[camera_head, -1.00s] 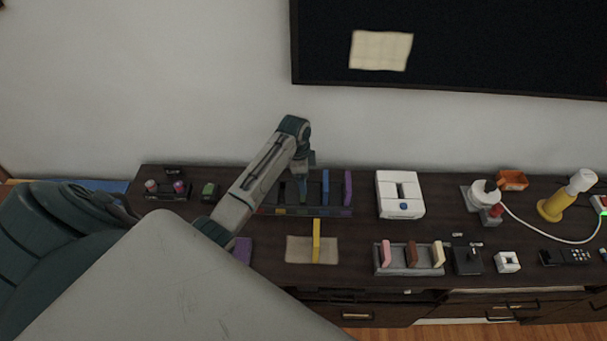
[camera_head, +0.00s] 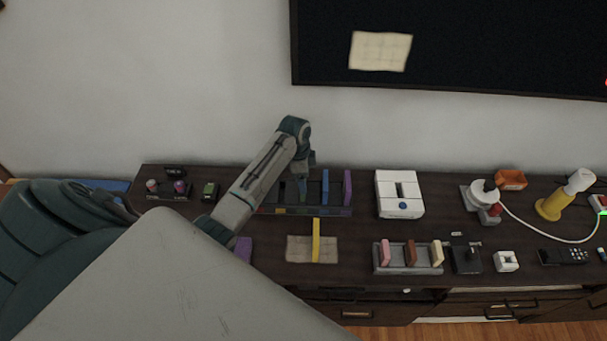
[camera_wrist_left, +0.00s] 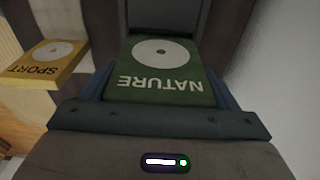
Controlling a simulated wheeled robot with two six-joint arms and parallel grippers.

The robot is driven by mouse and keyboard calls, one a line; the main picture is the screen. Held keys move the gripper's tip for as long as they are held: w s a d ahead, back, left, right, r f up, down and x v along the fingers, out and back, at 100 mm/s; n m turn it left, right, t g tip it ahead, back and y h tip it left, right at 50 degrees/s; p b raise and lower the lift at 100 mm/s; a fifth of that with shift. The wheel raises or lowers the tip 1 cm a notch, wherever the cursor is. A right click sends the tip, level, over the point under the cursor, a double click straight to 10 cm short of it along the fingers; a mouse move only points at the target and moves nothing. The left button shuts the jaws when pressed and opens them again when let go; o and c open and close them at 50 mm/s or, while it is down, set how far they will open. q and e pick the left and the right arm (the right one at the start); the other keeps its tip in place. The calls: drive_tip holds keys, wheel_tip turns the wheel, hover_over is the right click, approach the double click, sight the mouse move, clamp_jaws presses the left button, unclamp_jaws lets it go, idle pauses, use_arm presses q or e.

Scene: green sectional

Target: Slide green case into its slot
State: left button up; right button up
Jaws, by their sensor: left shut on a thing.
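The green case (camera_wrist_left: 165,75), marked NATURE with a white disc, is between the fingers of my left gripper (camera_wrist_left: 160,85) in the left wrist view. My left gripper is shut on it. In the head view my left gripper (camera_head: 303,182) points down at the dark slotted rack (camera_head: 325,211) on the cabinet, left of the blue case (camera_head: 325,186). The arm hides much of the rack's left part. How deep the green case sits in a slot cannot be told. My right gripper is not in view.
A purple case (camera_head: 347,187) stands in the rack, right of the blue one. A yellow case (camera_head: 316,240) stands on a beige mat (camera_head: 298,249) in front; it also shows in the left wrist view (camera_wrist_left: 45,65). A white device (camera_head: 400,194) stands to the right.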

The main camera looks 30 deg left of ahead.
use_arm(q)
drive_tip(key=shift+p, duration=0.35)
drive_tip(key=shift+p, duration=0.35)
idle(0.6)
drive_tip(key=shift+f+b, duration=0.35)
drive_tip(key=shift+f, duration=0.1)
drive_tip(key=shift+f+b, duration=0.35)
drive_tip(key=shift+f, duration=0.3)
drive_tip(key=shift+f+b, duration=0.95)
drive_tip(key=shift+f, duration=0.7)
drive_tip(key=o, duration=0.9)
